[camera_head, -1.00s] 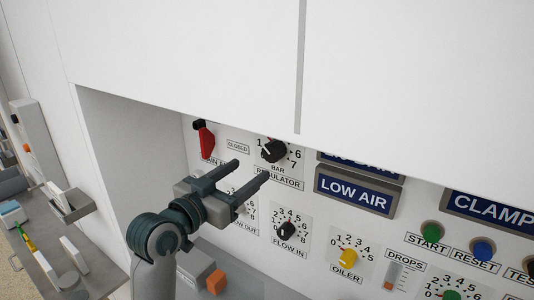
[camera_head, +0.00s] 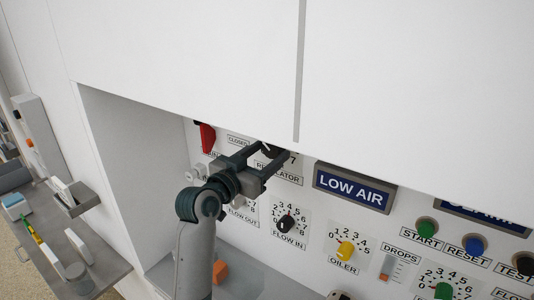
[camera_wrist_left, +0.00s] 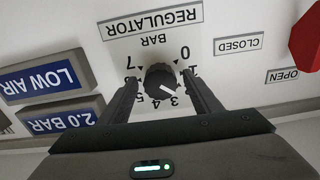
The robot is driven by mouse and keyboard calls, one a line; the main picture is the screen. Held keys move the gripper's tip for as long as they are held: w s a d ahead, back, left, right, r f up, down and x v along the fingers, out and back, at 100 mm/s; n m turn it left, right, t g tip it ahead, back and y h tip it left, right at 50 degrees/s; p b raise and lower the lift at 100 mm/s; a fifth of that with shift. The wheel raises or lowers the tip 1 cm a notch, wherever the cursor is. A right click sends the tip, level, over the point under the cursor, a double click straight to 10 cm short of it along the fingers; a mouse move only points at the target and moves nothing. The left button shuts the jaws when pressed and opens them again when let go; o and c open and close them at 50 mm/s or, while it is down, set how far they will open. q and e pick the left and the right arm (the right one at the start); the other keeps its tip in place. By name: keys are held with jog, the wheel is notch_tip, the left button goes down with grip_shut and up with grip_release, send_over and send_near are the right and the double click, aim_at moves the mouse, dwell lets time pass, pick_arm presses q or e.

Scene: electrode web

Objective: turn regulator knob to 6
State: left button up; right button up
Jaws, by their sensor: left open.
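The black regulator knob (camera_wrist_left: 162,82) sits on its white dial plate in the left wrist view, which shows it upside down. Its white pointer mark aims between 2 and 3. My left gripper (camera_wrist_left: 161,76) is open, with one finger on each side of the knob. I cannot tell whether either finger touches it. In the head view, my left gripper (camera_head: 275,151) reaches up to the regulator dial, and its fingers cover most of the knob. The REGULATOR label (camera_wrist_left: 152,23) shows. My right gripper is not in view.
A white overhanging panel (camera_head: 200,70) is close above the gripper. The red handle (camera_head: 207,138) is left of the dial. The LOW AIR sign (camera_head: 352,188) is to the right, with the FLOW IN knob (camera_head: 286,223) and yellow OILER knob (camera_head: 345,250) below.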

pick_arm(q)
jog(key=c, duration=1)
jog(key=shift+c, duration=0.2)
